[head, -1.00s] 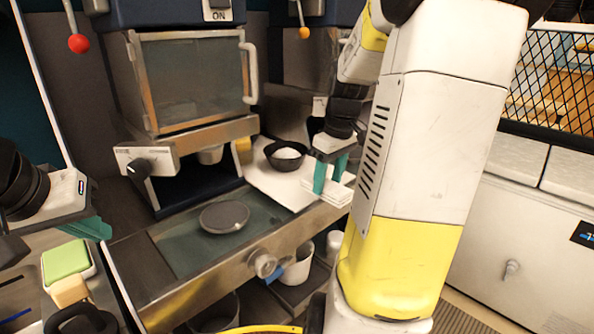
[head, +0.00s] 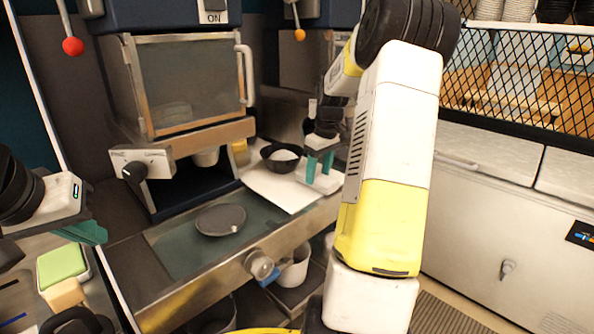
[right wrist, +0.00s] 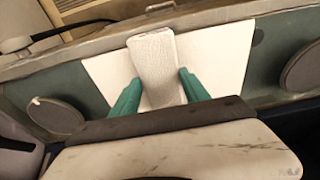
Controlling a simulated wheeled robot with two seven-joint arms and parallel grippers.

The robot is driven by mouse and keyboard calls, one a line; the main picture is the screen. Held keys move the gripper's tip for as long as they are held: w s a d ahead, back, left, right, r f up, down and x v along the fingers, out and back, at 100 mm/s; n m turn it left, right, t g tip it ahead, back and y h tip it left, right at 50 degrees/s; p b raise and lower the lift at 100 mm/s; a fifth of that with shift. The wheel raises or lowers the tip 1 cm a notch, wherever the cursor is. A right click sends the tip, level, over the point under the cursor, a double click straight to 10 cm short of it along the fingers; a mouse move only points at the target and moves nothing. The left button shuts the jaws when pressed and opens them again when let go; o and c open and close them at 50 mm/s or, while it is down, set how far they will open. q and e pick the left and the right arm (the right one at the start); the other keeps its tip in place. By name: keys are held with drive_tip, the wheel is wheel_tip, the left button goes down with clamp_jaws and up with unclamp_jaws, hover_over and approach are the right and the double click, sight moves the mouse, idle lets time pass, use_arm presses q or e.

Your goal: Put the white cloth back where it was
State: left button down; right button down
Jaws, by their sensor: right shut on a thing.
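The folded white cloth (head: 328,183) is at the right end of the steel counter, by the right edge of a white sheet. My right gripper (head: 320,168) points down with its teal fingers on either side of the cloth and is shut on it. In the right wrist view the cloth (right wrist: 153,62) lies between the fingers (right wrist: 160,92), over the white sheet (right wrist: 215,58). I cannot tell whether the cloth touches the sheet. My left gripper (head: 88,232) is at the left edge, away from the cloth; its finger gap is unclear.
A black bowl with white contents (head: 280,158) stands just left of my right gripper. A dark round plate (head: 220,219) lies on the counter's glass panel. A machine (head: 195,85) stands behind. A green-topped block (head: 63,264) lies near my left gripper.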

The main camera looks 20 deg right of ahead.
sight(323, 178)
drive_tip(key=shift+f, duration=0.1)
drive_tip(key=c, duration=0.6)
unclamp_jaws()
drive_tip(key=shift+o, duration=0.2)
wheel_tip(323, 178, up, 12)
drive_tip(key=s, duration=0.2)
drive_tip(key=s+a+r+m+t, duration=0.15)
drive_tip(key=s+a+r, duration=0.35)
drive_tip(key=s+a, duration=0.55)
drive_tip(key=s+a+f+m+t, duration=0.1)
drive_tip(key=s+a+f, duration=0.1)
drive_tip(key=s+a, duration=0.3)
drive_tip(key=s+a+f+m+t+y, duration=0.1)
drive_tip(key=s+a+f+t, duration=0.1)
drive_tip(key=s+a, duration=0.4)
drive_tip(key=shift+s+a+f+y, duration=0.15)
drive_tip(key=shift+s+f+y, duration=0.2)
drive_tip(key=shift+s, duration=0.65)
